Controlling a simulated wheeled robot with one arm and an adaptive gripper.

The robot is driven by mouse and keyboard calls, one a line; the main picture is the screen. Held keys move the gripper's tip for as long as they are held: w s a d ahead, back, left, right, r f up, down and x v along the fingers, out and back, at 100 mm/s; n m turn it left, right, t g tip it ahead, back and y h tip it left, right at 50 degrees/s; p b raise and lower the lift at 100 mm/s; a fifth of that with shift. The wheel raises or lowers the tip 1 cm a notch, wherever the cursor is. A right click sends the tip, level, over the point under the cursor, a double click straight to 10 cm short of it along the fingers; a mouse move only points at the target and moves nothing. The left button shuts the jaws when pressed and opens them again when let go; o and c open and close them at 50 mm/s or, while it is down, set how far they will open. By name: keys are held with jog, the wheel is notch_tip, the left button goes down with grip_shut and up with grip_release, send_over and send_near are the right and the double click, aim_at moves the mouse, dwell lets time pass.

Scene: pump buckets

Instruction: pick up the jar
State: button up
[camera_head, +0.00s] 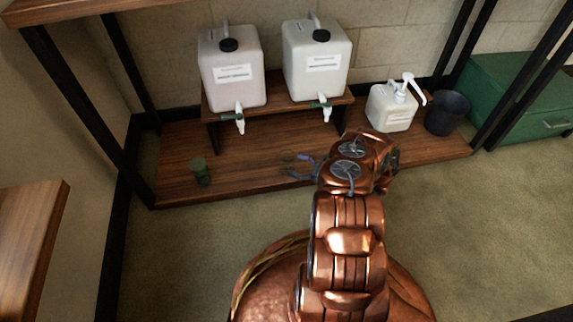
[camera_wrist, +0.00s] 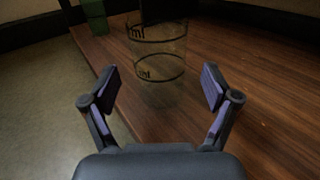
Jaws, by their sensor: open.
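A clear jar (camera_wrist: 160,70) with black rings and "ml" marks stands upright on the wooden lower shelf (camera_wrist: 245,100) in the wrist view. In the head view only its faint rim (camera_head: 287,156) shows, just beyond my gripper (camera_head: 303,168). In the wrist view my gripper (camera_wrist: 160,88) is open and empty, its two fingers spread to the left and right. The jar stands ahead of the fingertips, roughly centred between them. I cannot tell whether its near side is between the fingers.
A small green cup (camera_head: 200,171) stands left of the jar. Two white tap containers (camera_head: 232,90) (camera_head: 316,85) sit on a raised stand behind. A white pump bottle (camera_head: 391,112) and a dark bucket (camera_head: 447,113) are at the right. Black shelf posts (camera_head: 90,115) flank the shelf.

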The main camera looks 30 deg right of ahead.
aim_at(287, 162)
jog(key=b+x, duration=0.1)
jog(key=x, duration=0.2)
jog(key=shift+a+f+b, duration=0.1)
jog(key=shift+f+b, duration=0.1)
jog(key=shift+b, duration=0.2)
jog(key=shift+w+a+r, duration=0.15)
jog(key=shift+w, duration=0.25)
jog(key=c, duration=1.5)
